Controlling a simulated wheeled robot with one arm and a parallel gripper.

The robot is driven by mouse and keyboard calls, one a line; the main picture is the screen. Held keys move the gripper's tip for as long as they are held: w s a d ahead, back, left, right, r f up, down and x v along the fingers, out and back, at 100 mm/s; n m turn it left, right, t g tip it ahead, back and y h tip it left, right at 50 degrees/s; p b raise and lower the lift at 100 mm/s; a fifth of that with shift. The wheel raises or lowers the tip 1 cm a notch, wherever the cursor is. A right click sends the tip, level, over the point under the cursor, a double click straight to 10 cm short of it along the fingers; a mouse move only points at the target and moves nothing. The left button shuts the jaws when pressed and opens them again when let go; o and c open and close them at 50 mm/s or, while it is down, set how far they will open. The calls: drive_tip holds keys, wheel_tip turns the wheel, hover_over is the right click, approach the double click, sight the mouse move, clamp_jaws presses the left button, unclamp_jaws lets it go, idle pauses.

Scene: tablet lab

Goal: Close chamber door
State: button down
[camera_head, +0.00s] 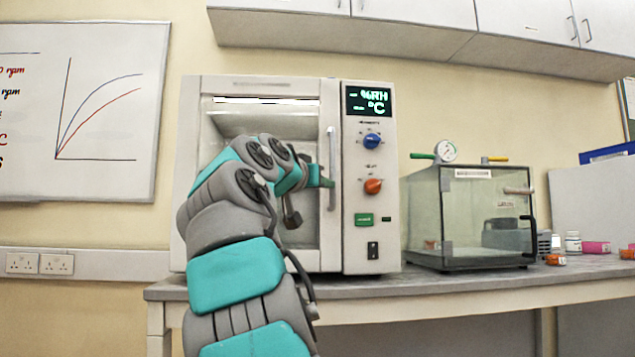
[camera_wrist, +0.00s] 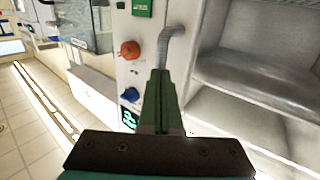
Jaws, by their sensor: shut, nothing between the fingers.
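The white chamber (camera_head: 362,258) stands on the bench in the head view. Its glass-fronted door (camera_head: 222,92) looks about flush with the front, but I cannot tell whether a small gap remains. The vertical grey door handle (camera_head: 332,150) is at the door's right side, beside the control panel. It also shows in the wrist view, as a grey bar (camera_wrist: 172,40). My gripper (camera_head: 324,182) is at the handle's height, with its green fingers (camera_wrist: 160,78) shut and empty right by the handle. I cannot tell whether they touch it. My arm hides part of the door.
The control panel has a blue knob (camera_head: 371,139) and an orange knob (camera_head: 373,186). A clear vacuum box (camera_head: 470,215) with a gauge stands to the right, and small bottles (camera_head: 572,243) are beyond it. Cupboards (camera_head: 415,12) hang above. The bench front edge (camera_head: 460,293) is below.

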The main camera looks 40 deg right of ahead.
drive_tip(key=shift+w+d+r+n+t+y, duration=0.1)
drive_tip(key=shift+w+d+n+t+y, duration=0.25)
drive_tip(key=shift+w+d+t, duration=0.3)
drive_tip(key=shift+s+g, duration=0.1)
drive_tip(key=shift+g, duration=0.15)
drive_tip(key=w+b+v, duration=0.1)
drive_tip(key=b+v, duration=0.1)
drive_tip(key=v, duration=1.3)
drive_tip(key=d+f+n+g+y+p, duration=0.1)
drive_tip(key=d+f+n+y+p, duration=0.25)
drive_tip(key=f, duration=1.15)
drive_tip(key=s+a+f+g+y+p, duration=0.1)
drive_tip(key=s+a+f+y, duration=0.15)
drive_tip(key=f, duration=0.65)
drive_tip(key=s+a+f+g+y+p, duration=0.15)
drive_tip(key=f+y, duration=0.25)
drive_tip(key=f, duration=0.5)
drive_tip(key=s+a+f+n+g+y+p, duration=0.5)
drive_tip(key=s+a+f+n, duration=0.4)
drive_tip(key=s+a+f, duration=1.1)
drive_tip(key=s+g+y, duration=0.1)
drive_tip(key=s, duration=0.2)
drive_tip(key=shift+a+f, duration=0.35)
